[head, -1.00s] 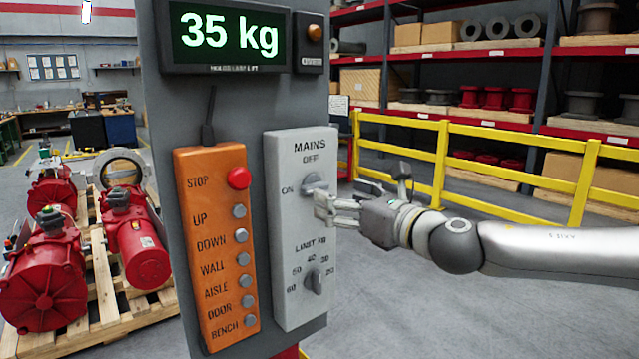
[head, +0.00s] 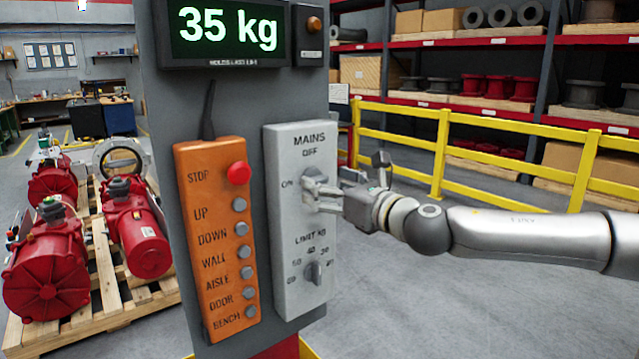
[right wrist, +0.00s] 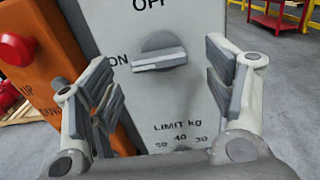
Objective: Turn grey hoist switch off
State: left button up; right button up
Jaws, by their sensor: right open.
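The grey mains switch (head: 308,177) is a round knob with a raised bar on the light grey panel (head: 283,215). It also shows in the right wrist view (right wrist: 160,50), where its bar lies nearly level, with one end toward the ON mark on the left. OFF is printed above it. My right gripper (head: 313,192) is at the panel, its fingers partly covering the knob in the head view. In the right wrist view the gripper (right wrist: 160,82) is open and empty, with one finger on each side of the knob and gaps between. My left gripper is not in view.
A limit knob (head: 313,272) sits lower on the same panel. An orange button box (head: 216,245) with a red stop button (head: 239,173) is close on the left. A display (head: 228,28) above reads 35 kg. A yellow railing (head: 440,150) stands behind my arm.

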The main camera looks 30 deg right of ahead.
jog(key=shift+w+a+b, duration=0.2)
jog(key=shift+w+b, duration=0.15)
jog(key=shift+w, duration=1.2)
jog(key=c, duration=1)
